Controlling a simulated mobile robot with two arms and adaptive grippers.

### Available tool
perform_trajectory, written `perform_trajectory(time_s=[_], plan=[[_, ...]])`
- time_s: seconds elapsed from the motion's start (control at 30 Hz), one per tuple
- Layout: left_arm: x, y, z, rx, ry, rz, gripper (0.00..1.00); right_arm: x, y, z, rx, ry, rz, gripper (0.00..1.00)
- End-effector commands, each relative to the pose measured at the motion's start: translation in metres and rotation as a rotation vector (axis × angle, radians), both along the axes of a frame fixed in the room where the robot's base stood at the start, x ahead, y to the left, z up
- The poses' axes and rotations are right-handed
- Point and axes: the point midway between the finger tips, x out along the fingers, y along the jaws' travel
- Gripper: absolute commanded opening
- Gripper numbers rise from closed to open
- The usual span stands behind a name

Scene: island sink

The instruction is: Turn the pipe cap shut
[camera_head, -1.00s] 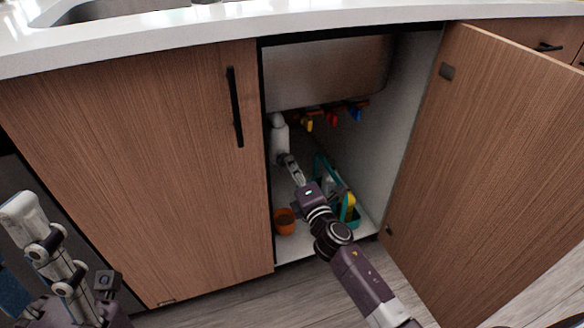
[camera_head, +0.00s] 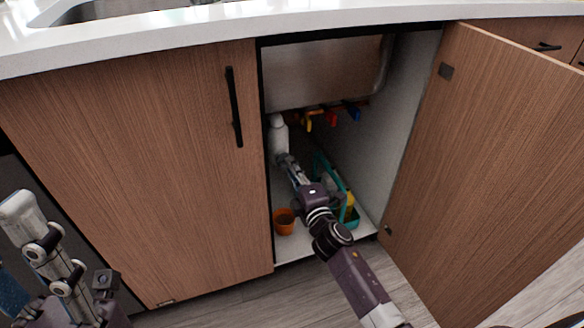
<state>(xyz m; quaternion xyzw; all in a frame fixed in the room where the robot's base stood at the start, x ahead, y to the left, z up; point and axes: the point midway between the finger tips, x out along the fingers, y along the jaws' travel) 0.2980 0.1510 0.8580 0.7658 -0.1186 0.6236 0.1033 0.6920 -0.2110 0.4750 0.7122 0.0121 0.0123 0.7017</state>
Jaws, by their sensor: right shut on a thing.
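A white pipe-like part (camera_head: 279,136) stands upright inside the open cabinet, near the left side of the opening. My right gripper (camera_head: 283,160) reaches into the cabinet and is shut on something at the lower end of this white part. The cap is too small and too covered by the gripper to make out, so its turn cannot be read. My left gripper (camera_head: 22,208) is at the lower left, outside the cabinet and away from the pipe. Its fingers overlap, so its opening cannot be told.
An orange pot (camera_head: 284,222) and a teal caddy (camera_head: 352,218) with a yellow item stand on the cabinet floor, close to my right arm. Yellow, red (camera_head: 332,118) and blue valve handles hang below the sink basin (camera_head: 325,75). The right door (camera_head: 490,170) is open; the left door (camera_head: 140,170) is shut.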

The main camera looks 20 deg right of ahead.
Motion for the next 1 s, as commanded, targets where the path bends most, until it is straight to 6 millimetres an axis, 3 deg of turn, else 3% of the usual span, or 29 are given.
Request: perform_trajectory(time_s=[0.1, 0.13, 0.2, 0.57, 1.0], plan=[[0.0, 0.0, -0.001, 0.0, 0.005, 0.0, 0.4, -0.001, 0.0, -0.002, 0.003, 0.004, -0.001, 0.0], [0.0, 0.0, -0.001, 0.0, 0.006, 0.0, 0.4, -0.001, 0.0, -0.002, 0.003, 0.004, -0.001, 0.13], [0.0, 0.0, -0.002, 0.0, 0.007, 0.0, 0.4, -0.001, 0.0, -0.002, 0.002, 0.004, -0.001, 0.18], [0.0, 0.001, 0.001, -0.003, -0.002, 0.001, 0.4, -0.006, 0.0, -0.001, 0.0, 0.002, 0.0, 0.18], [0.0, 0.0, 0.0, -0.001, 0.0, 0.0, 0.4, -0.083, -0.003, -0.002, 0.003, 0.005, -0.001, 0.18]])
